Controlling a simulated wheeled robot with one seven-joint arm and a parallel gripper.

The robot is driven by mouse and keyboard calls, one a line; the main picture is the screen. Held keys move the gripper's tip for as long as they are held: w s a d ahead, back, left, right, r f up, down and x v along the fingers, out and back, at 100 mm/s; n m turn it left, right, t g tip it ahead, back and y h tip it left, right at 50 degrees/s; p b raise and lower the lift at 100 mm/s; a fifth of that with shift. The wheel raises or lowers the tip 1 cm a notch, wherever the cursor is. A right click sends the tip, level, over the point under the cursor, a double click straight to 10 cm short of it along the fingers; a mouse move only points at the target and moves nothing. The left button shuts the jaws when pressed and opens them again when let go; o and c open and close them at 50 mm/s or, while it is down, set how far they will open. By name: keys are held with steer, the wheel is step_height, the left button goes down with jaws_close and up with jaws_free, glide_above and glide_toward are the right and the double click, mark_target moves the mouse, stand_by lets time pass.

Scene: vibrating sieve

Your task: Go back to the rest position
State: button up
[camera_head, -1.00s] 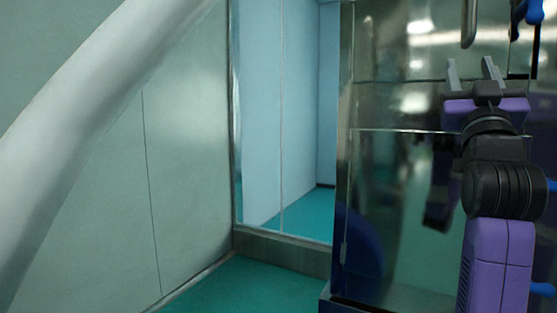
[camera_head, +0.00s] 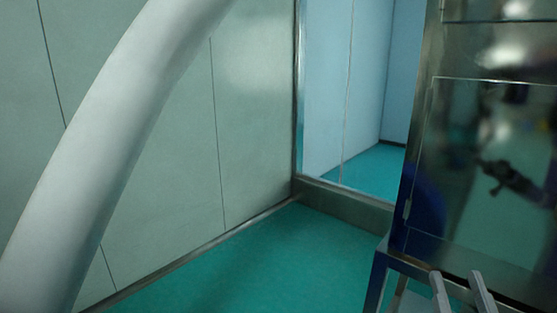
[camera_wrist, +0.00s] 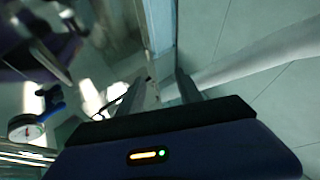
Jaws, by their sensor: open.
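My gripper (camera_head: 462,291) shows at the bottom right of the head view, only its two pale grey fingertips in frame. They are apart, with nothing between them. The rest of my arm is out of that view. In the wrist view my gripper (camera_wrist: 160,88) has its two dark fingers spread and empty. The fingertips stand in front of the lower part of a shiny metal cabinet (camera_head: 430,240); I cannot tell how far from it.
A thick pale pipe (camera_head: 110,150) crosses the left of the head view. Behind it are a grey-green wall (camera_head: 255,130) and a doorway (camera_head: 350,90). The green floor (camera_head: 250,265) between is clear. The wrist view shows a round gauge (camera_wrist: 26,128) and blue-handled valve (camera_wrist: 52,98) at left.

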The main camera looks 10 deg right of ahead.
steer(key=s+a+f+g+y, duration=0.2)
steer(key=s+a+f+g, duration=0.2)
steer(key=s+f, duration=0.6)
steer(key=s+a+f+n+g+y, duration=0.1)
steer(key=s+a+f+g+y, duration=0.2)
steer(key=s, duration=1.4)
steer(key=a+f, duration=0.4)
steer(key=f, duration=0.2)
steer(key=shift+f+n+g+y, duration=0.3)
steer(key=shift+f+g, duration=0.1)
steer(key=shift+a, duration=0.1)
steer(key=shift+c, duration=0.4)
